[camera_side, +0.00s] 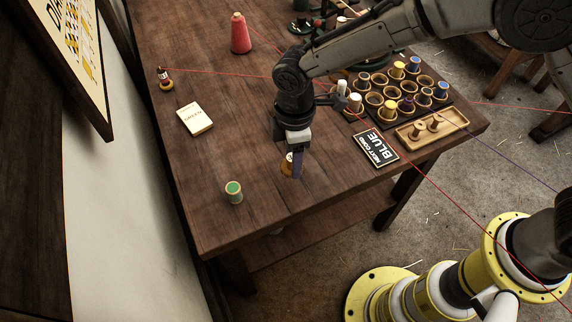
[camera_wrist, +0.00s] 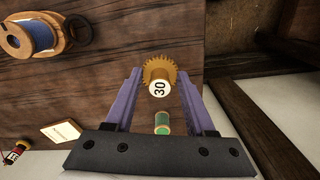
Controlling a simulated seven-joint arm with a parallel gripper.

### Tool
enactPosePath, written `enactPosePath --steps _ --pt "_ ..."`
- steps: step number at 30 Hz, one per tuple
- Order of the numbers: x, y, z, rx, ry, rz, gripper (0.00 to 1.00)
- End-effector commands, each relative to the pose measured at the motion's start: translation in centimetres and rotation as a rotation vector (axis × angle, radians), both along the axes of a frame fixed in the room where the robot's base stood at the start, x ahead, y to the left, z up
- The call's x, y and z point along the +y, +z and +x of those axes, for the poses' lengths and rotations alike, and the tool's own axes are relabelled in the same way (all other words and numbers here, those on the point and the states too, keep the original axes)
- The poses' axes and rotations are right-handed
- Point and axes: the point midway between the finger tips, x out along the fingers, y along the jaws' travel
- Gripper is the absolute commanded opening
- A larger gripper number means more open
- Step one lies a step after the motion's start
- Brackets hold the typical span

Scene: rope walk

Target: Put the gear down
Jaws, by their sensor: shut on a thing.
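The gear is brass-coloured and toothed, with a white hub marked 30. It shows in the wrist view (camera_wrist: 165,72) between my two purple fingers. In the side view the gear (camera_side: 286,169) is partly hidden behind a finger. My gripper (camera_side: 294,167) is shut on the gear, pointing down near the table's front edge; it also shows in the wrist view (camera_wrist: 159,75). The gear is low over the wooden table (camera_side: 225,145); I cannot tell whether it touches the top.
A green spool (camera_side: 234,192) stands left of my gripper. Several spools fill a rack at right, beside a wooden tray (camera_side: 455,124). Red cords cross the scene.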

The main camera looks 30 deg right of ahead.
Motion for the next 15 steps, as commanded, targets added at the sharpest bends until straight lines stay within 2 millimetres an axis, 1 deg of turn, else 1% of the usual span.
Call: enactPosePath --steps 8,10,12,15 --pt "0.8 -1.5 1.0 0.0 0.0 0.0 0.0" --pt "1.1 -2.3 1.4 0.001 0.0 -0.001 0.0" --pt "1.0 -3.5 1.3 0.001 0.0 -0.002 0.0" --pt "1.0 -4.4 1.3 0.0 0.0 0.0 0.0"
